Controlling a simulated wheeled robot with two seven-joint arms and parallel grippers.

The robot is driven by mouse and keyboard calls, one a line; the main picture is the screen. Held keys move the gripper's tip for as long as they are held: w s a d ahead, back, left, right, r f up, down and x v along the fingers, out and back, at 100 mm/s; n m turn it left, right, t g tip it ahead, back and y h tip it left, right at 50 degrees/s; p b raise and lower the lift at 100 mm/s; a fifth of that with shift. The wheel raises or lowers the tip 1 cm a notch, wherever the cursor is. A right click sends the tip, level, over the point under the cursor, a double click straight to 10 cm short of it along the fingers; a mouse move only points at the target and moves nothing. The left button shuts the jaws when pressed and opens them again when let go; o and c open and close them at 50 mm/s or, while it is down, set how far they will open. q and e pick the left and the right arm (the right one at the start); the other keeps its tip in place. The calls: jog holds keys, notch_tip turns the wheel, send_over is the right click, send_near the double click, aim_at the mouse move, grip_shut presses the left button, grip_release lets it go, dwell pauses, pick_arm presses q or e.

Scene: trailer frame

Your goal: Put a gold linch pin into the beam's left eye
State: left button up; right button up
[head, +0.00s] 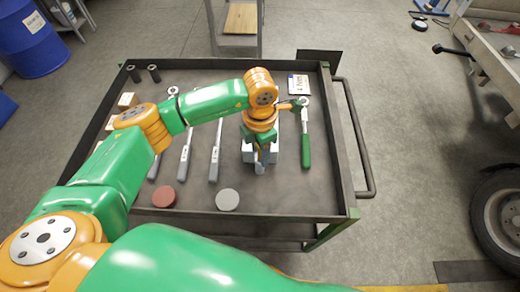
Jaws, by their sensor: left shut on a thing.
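My left gripper (261,158) points down over the right half of the tool cart (290,198), at a white block-like thing (247,152). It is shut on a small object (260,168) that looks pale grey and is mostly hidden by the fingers. I cannot tell from this view what it is. No gold linch pin can be made out. The beam and its left eye cannot be told for sure; part of a trailer frame (485,55) stands at the right. My right gripper is not in view.
Several long-handled tools lie on the cart, one green-handled (306,150). A red disc (164,197) and a grey disc (227,200) lie near its front edge. A cart handle (358,140) sticks out right. A wheel (500,217) stands far right. Floor between is clear.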

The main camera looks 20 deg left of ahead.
pick_arm(q)
jog(key=shift+f+b, duration=0.45)
jog(key=shift+f, duration=0.15)
jog(key=shift+r+p, duration=0.5)
jog(key=shift+r, duration=0.25)
jog(key=shift+f+b, duration=0.15)
jog(key=shift+b, duration=0.15)
jog(key=shift+f+b, duration=0.6)
jog(key=shift+r+p, duration=0.5)
jog(key=shift+r, duration=0.25)
